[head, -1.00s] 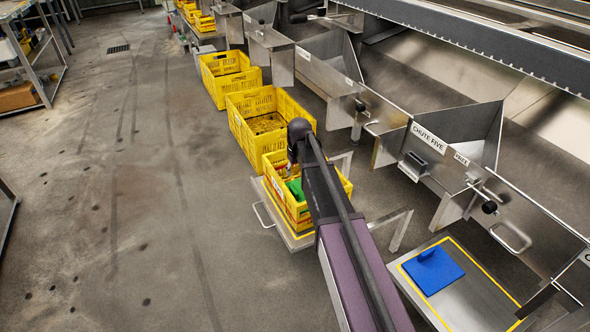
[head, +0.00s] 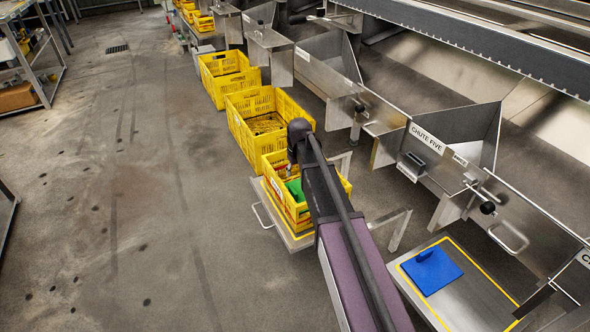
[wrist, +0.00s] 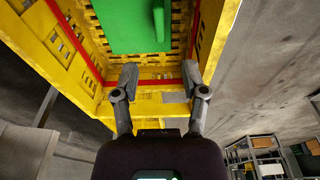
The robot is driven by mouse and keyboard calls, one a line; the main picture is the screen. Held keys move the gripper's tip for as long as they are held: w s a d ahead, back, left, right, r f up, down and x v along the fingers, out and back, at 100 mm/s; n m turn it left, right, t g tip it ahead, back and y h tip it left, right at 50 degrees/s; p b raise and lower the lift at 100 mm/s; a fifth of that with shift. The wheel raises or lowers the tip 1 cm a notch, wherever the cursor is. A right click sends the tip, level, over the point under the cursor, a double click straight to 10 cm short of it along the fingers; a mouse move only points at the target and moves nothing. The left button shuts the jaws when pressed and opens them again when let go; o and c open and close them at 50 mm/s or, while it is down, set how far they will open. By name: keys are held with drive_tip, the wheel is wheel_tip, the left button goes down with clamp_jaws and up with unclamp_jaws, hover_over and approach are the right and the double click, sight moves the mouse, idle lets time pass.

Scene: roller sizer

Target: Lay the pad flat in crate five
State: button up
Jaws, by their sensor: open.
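A green pad (wrist: 122,28) with a raised green grip lies inside the yellow crate (head: 274,196) under chute five. In the wrist view it looks level with the slatted crate floor, though its far end is out of frame. In the head view, part of the green pad (head: 295,188) shows beside my arm. In the wrist view, the crate's yellow wall (wrist: 52,55) has a red band. My gripper (wrist: 160,76) is open and empty near the crate's near rim, its fingers apart from the pad. My arm hides part of the crate in the head view.
A blue pad (head: 432,270) lies on a yellow-edged steel stand (head: 468,303) at the right. More yellow crates (head: 234,125) stand in a row behind. Steel chutes (head: 455,150) line the right side. The concrete floor (head: 110,220) at left is clear.

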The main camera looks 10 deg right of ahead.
drive_tip(key=s+d+m, duration=0.1)
drive_tip(key=s+d, duration=0.1)
drive_tip(key=s, duration=1)
drive_tip(key=s+d+m+g, duration=0.1)
drive_tip(key=s+m, duration=0.1)
drive_tip(key=s, duration=1.1)
drive_tip(key=shift+s+d+m+g, duration=0.2)
drive_tip(key=shift+d+m+g, duration=0.1)
drive_tip(key=shift+d, duration=0.05)
drive_tip(key=shift+f, duration=0.1)
